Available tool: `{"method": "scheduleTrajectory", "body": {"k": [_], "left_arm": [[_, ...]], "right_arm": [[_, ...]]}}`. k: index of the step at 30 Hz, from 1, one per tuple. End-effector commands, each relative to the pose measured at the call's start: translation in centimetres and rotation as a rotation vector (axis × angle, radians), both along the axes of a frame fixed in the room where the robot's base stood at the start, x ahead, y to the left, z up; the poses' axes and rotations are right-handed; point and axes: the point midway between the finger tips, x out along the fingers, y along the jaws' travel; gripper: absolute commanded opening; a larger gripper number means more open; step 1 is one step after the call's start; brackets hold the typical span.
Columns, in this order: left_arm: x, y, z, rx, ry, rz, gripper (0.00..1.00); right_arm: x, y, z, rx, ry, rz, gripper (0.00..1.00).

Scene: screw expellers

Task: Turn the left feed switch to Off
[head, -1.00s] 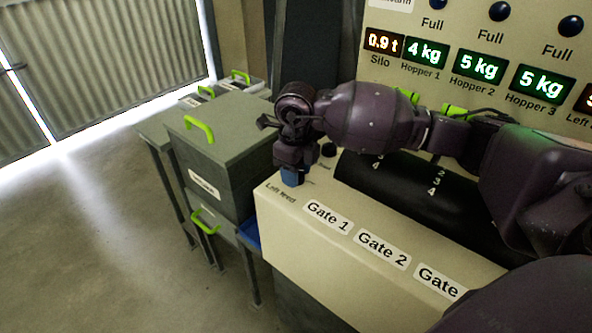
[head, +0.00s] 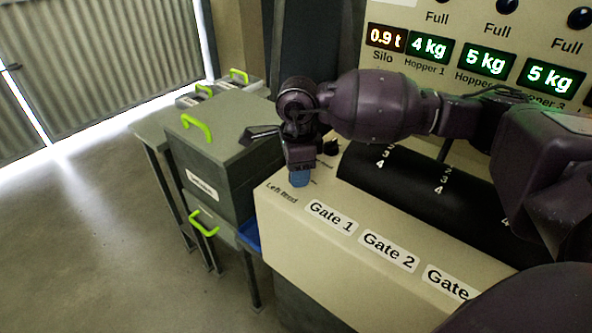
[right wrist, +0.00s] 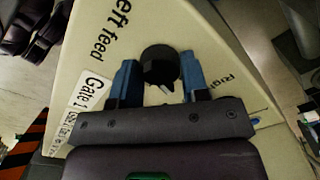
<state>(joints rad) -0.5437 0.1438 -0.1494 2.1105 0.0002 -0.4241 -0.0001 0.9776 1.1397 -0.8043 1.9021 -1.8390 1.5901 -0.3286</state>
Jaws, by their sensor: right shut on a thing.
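The left feed switch is a black round knob (right wrist: 160,66) with a white pointer mark, seen in the right wrist view on the cream panel (right wrist: 205,45). The mark is at the knob's near side in that view; I cannot read its setting. My right gripper (right wrist: 160,82) has one blue finger on each side of the knob and is shut on it. In the head view the right gripper (head: 299,180) points down at the panel corner beside the "Left feed" label (head: 282,193), hiding the switch.
Another black knob (head: 331,147) stands just behind the right gripper. A black cylinder with numbers (head: 405,185) lies along the panel behind the Gate labels (head: 331,216). Grey boxes with green handles (head: 220,150) stand to the left. Lit displays (head: 430,48) are at the back.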

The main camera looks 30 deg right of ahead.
Motion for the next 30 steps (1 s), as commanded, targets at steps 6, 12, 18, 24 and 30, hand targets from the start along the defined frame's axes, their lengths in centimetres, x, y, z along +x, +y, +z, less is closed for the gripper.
{"method": "scheduleTrajectory", "body": {"k": [6, 12, 18, 24, 30], "left_arm": [[0.06, 0.06, -0.44, 0.002, 0.004, -0.002, 0.00], [0.36, 0.20, -0.32, 0.008, -0.003, -0.010, 0.00], [0.53, 0.36, -0.28, 0.014, -0.006, -0.016, 0.00], [0.46, 0.36, -0.37, 0.014, -0.003, -0.015, 0.00], [0.15, 0.31, -0.63, 0.010, 0.005, -0.008, 0.00]], "right_arm": [[0.01, -0.06, -0.18, -0.002, 0.002, 0.154, 0.18], [0.02, -0.02, -0.08, -0.001, 0.001, 0.248, 0.18], [0.00, 0.00, -0.03, 0.000, 0.000, 0.296, 0.18], [-0.01, 0.01, 0.01, 0.000, 0.000, 0.309, 0.18], [-0.01, 0.01, 0.02, 0.000, 0.000, 0.309, 0.18]]}}
